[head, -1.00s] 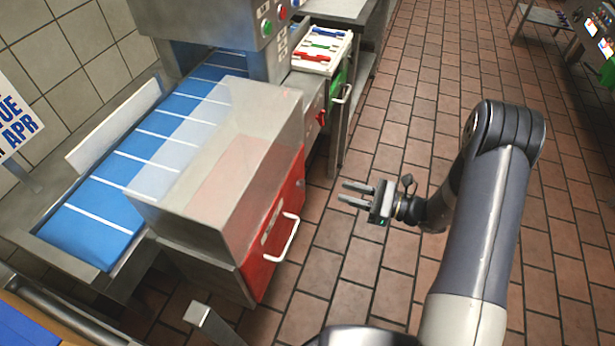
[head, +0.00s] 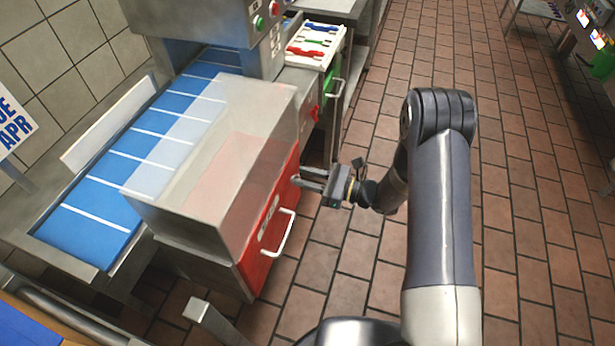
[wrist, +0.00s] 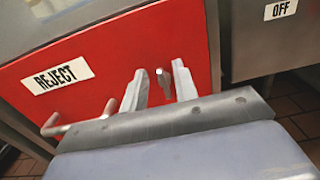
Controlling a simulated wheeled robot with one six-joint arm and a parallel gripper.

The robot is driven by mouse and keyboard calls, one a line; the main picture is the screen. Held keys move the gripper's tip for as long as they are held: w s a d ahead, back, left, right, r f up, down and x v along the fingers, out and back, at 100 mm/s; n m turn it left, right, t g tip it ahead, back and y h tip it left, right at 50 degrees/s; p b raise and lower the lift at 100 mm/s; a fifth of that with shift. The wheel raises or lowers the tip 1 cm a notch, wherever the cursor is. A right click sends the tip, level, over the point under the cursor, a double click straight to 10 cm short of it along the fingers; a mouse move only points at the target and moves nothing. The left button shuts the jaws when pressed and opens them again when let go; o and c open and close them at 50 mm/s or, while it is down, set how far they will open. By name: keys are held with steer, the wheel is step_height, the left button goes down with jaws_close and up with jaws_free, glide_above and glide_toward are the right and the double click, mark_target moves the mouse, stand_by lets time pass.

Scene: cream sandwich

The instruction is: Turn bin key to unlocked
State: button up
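The red reject bin front (head: 254,262) sits under a clear cover, with a silver handle (head: 287,236). In the wrist view, the same red front (wrist: 95,45) bears a REJECT label (wrist: 58,78). A small grey key (wrist: 163,80) sticks out near the panel's right side. My gripper (head: 296,178) is at the upper right of the red front. In the wrist view, my gripper's (wrist: 159,84) two fingers are apart, one on each side of the key, with gaps showing. The key's turn position is too small to tell.
A blue conveyor (head: 95,205) runs left of the bin. A white tray of coloured items (head: 317,42) stands behind. An OFF label (wrist: 281,9) is on the grey cabinet to the right. Open tiled floor (head: 525,215) lies on the right.

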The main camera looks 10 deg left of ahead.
steer(key=shift+c, duration=0.6)
jaws_close()
steer(key=shift+m, duration=0.4)
steer(key=m, duration=0.3)
steer(key=shift+w+f+m, duration=0.1)
steer(key=shift+w+m, duration=0.2)
steer(key=shift+w, duration=0.05)
steer(key=m, duration=0.3)
steer(key=shift+w+f+m, duration=0.1)
steer(key=shift+w+m, duration=0.2)
steer(key=m, duration=0.4)
steer(key=shift+w+d+f+m, duration=0.1)
steer(key=shift+w+f+m, duration=0.15)
steer(key=shift+f+m, duration=0.05)
steer(key=m, duration=0.2)
steer(key=f+m+p, duration=0.1)
steer(key=m, duration=0.1)
steer(key=shift+w+m, duration=0.1)
steer(key=shift+m, duration=0.3)
